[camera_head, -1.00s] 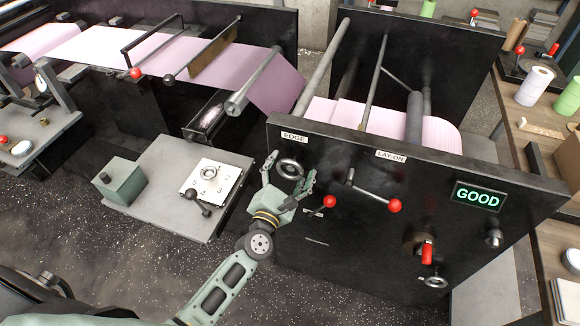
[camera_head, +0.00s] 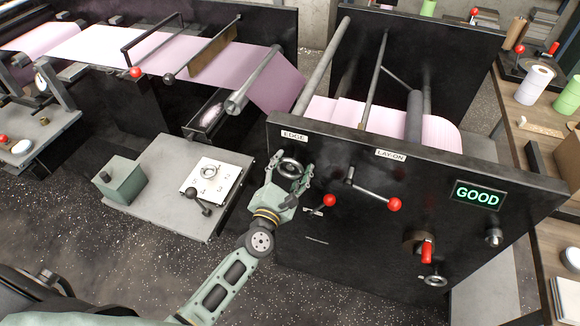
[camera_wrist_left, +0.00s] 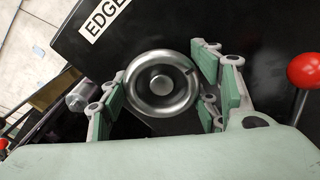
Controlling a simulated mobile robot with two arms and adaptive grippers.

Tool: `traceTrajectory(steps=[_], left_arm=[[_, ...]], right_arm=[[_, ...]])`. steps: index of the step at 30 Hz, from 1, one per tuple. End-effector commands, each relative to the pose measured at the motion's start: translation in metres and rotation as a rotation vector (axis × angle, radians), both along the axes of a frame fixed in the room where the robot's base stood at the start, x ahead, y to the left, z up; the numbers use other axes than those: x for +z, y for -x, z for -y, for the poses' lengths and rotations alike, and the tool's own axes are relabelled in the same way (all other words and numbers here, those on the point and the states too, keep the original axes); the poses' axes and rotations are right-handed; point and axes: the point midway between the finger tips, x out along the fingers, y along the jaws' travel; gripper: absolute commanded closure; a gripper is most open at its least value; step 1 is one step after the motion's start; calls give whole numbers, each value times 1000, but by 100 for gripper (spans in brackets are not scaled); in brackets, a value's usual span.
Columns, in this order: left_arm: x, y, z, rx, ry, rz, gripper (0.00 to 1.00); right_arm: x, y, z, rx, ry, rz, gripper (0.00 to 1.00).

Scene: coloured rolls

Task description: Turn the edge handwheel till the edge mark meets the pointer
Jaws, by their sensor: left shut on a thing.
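The edge handwheel (camera_head: 291,169) is a small silver wheel on the black machine panel, just below the EDGE label (camera_head: 294,136). My left gripper (camera_head: 290,160) is shut on the handwheel, with one finger at each side of its rim. In the left wrist view the handwheel (camera_wrist_left: 161,84) lies between the green-padded fingers, and a small dark line crosses its rim at upper right. That line may be the edge mark, but I cannot tell. I cannot make out the pointer in either view. My right gripper is not in view.
A red-knobbed lever (camera_head: 329,201) is close to the right of my left gripper. The LAY-ON lever (camera_head: 375,192) is farther right, and a lit GOOD sign (camera_head: 478,196) is beyond it. A grey bench (camera_head: 150,205) with a green block stands left.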

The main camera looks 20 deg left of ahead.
Motion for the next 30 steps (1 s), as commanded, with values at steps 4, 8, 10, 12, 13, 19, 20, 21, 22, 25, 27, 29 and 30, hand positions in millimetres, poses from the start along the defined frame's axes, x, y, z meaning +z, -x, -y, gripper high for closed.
traceTrajectory(steps=[4,8,10,12,13,19,20,21,22,25,27,29,30], left_arm=[[1,0,-1,2,-34,3,68],[2,-1,0,2,-99,6,68],[2,-1,0,3,-147,8,68],[2,-1,0,3,-202,9,68],[2,-1,0,3,-227,10,68],[3,-1,0,3,-416,17,68],[3,-1,0,3,-445,18,68],[3,-1,1,3,-483,19,68],[3,-1,1,3,-511,20,68],[2,-1,1,3,-607,23,68],[2,-1,1,3,-673,26,68],[3,-1,2,3,-730,28,68],[3,-1,2,3,-767,29,68]], right_arm=[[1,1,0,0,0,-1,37],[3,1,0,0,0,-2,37],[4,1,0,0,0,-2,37],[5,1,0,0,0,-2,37],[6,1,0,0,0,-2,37],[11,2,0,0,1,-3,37],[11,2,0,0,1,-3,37],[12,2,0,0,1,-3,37],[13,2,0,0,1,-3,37],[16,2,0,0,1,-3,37],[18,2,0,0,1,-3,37],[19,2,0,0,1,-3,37],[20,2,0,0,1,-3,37]])
